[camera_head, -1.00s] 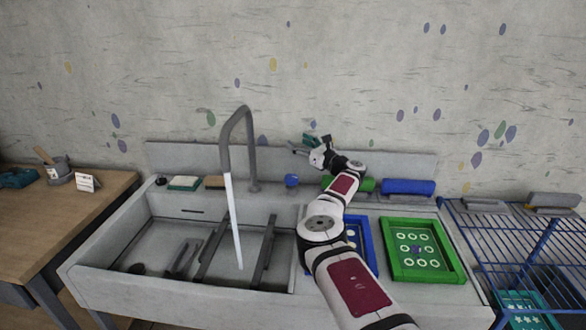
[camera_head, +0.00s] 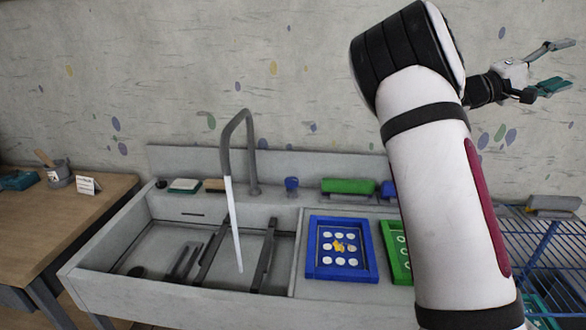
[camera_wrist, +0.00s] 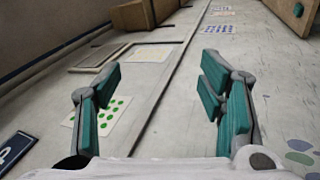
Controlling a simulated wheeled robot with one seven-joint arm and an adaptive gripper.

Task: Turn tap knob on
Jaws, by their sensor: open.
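A grey gooseneck tap (camera_head: 252,150) rises behind the sink in the head view. A white stream (camera_head: 233,220) runs from its spout into the basin. A small blue knob (camera_head: 291,184) sits on the back ledge just right of the tap's base. My gripper (camera_head: 562,66) is at the upper right of the head view, high and far to the right of the knob. Its fingers are spread and empty. The wrist view shows its teal-padded fingers (camera_wrist: 160,85) wide apart with nothing between them. Neither tap nor knob shows in the wrist view.
A blue-framed tray (camera_head: 312,262) and a partly hidden green-framed tray (camera_head: 393,255) lie right of the sink basin (camera_head: 110,285). Green (camera_head: 348,186) and blue rollers sit on the ledge. A blue wire rack (camera_head: 540,235) stands at right. A wooden table (camera_head: 80,215) stands left.

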